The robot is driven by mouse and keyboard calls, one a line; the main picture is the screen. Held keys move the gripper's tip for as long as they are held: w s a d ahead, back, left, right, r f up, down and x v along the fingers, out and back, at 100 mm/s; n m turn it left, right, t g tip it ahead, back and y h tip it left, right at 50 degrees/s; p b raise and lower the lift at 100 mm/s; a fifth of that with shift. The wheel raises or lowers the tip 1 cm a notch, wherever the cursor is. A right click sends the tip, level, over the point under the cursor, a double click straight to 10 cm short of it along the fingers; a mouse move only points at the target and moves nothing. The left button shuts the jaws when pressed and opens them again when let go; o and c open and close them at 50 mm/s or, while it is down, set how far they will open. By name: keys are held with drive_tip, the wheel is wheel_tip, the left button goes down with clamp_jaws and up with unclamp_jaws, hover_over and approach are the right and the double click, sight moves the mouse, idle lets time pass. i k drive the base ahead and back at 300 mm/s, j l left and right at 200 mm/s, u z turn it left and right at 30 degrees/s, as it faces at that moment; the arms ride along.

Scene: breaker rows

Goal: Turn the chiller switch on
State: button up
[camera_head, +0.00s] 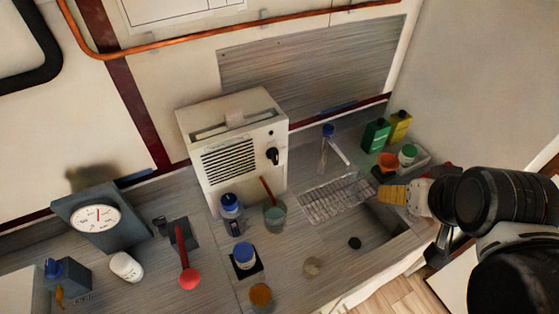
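A white box-shaped unit (231,140) with a dark vent grille stands on the counter against the back wall; it looks like the chiller. A black rotary knob (272,156) sits on the right part of its front, with a small dark dot above it. The knob's exact setting is too small to read. No held object shows.
A blue-capped bottle (231,212) and a beaker with a red stick (275,216) stand close in front of the unit. A dial scale (97,218) is left.

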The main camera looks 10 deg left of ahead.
sight(273, 154)
drive_tip(key=u, duration=1.15)
